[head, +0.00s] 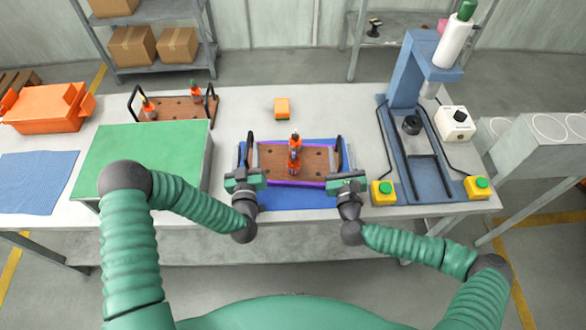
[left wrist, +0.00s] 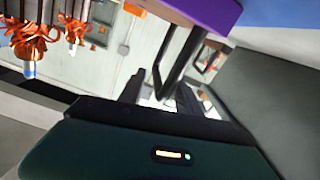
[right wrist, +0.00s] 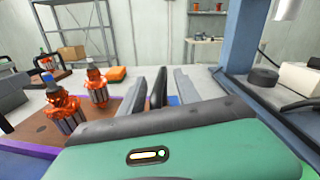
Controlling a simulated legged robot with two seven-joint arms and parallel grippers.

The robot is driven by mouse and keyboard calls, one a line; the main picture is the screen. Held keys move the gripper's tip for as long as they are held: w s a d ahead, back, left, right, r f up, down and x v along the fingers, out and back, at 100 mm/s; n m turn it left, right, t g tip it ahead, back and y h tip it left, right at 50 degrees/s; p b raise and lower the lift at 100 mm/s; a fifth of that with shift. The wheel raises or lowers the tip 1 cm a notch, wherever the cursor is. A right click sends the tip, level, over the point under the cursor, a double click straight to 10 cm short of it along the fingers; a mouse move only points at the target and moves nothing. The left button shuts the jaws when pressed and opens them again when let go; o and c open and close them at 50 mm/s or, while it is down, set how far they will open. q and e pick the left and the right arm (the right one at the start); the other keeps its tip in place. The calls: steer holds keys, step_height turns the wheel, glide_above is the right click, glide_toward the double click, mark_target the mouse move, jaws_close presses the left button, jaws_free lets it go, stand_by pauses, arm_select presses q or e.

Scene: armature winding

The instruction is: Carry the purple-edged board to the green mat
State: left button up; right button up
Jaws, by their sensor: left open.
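The purple-edged board (head: 318,162) has a brown top and a black handle at each end. It lies on a blue mat (head: 290,200) at the table's middle and bears two orange-and-black armatures (head: 294,160). The green mat (head: 140,155) is to its left, on a raised grey block. My left gripper (head: 243,158) is open at the board's left handle (left wrist: 180,62), which shows between its fingers in the left wrist view. My right gripper (head: 344,160) is open at the right handle (right wrist: 158,90), which shows between its fingers in the right wrist view.
A second brown board (head: 178,108) with handles stands behind the green mat. An orange block (head: 282,108) lies behind the purple-edged board. A blue press (head: 405,100) with yellow button boxes stands at right. An orange bin (head: 45,108) and blue cloth (head: 38,180) are at left.

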arm_select(q)
steer(key=shift+d, duration=0.45)
arm_select(e)
steer(key=shift+d, duration=0.45)
arm_select(q)
steer(key=shift+a, duration=0.55)
steer(key=c, duration=0.5)
arm_select(e)
steer(key=shift+a, duration=0.55)
steer(key=c, duration=0.4)
arm_select(q)
steer(key=shift+a, duration=0.15)
steer(key=shift+c, duration=1.1)
arm_select(e)
steer(key=shift+a, duration=0.1)
steer(key=c, duration=0.3)
arm_select(q)
jaws_close()
arm_select(e)
jaws_close()
arm_select(q)
steer(key=shift+d, duration=0.3)
arm_select(e)
steer(key=shift+d, duration=0.35)
arm_select(q)
steer(key=shift+w+a+r, duration=0.1)
steer(key=shift+a, duration=0.15)
arm_select(e)
steer(key=shift+a, duration=0.1)
